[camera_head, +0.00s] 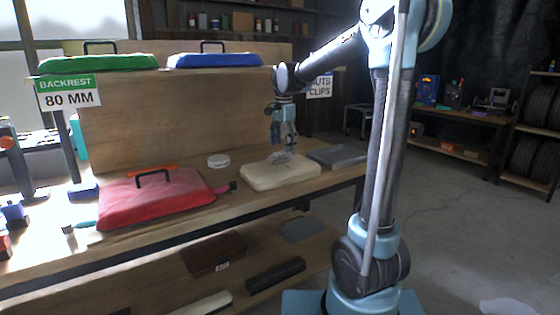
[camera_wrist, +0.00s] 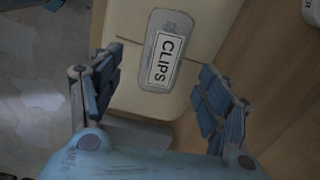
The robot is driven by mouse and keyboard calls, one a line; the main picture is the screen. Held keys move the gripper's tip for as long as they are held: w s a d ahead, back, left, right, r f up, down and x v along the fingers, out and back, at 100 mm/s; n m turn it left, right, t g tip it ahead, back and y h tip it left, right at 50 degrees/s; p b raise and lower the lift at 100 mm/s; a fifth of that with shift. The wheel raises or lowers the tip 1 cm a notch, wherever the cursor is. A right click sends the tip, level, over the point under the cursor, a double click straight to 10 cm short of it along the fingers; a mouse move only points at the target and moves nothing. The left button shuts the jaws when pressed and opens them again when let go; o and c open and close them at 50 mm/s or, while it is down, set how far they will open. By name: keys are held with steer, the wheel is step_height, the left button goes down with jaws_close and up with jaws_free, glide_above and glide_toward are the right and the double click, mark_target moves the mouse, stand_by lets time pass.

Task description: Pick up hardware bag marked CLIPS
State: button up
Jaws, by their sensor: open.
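The hardware bag marked CLIPS (camera_wrist: 164,52) is a grey rounded packet with a white label. In the wrist view it lies on a cream cushion-like pad (camera_wrist: 205,22), ahead of and between my open fingers. My gripper (camera_wrist: 160,98) is open and empty, with one finger on each side of the bag's line. In the head view my gripper (camera_head: 284,146) points down just above the bag (camera_head: 280,157), which lies on the cream pad (camera_head: 270,178) on the workbench. The exact gap between fingertips and bag is hard to tell.
A red padded piece (camera_head: 155,198) with a black handle lies left of the pad. A grey tray (camera_head: 338,157) is close on the right, and a white round item (camera_head: 218,160) behind. Green (camera_head: 100,64) and blue (camera_head: 215,61) pieces sit on the upper shelf.

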mark_target(282, 154)
steer(key=shift+w+a+f, duration=0.1)
steer(key=shift+f, duration=1.2)
steer(key=shift+w+a+f, duration=0.1)
steer(key=shift+f, duration=1.15)
steer(key=shift+c, duration=0.5)
steer(key=c, duration=1.1)
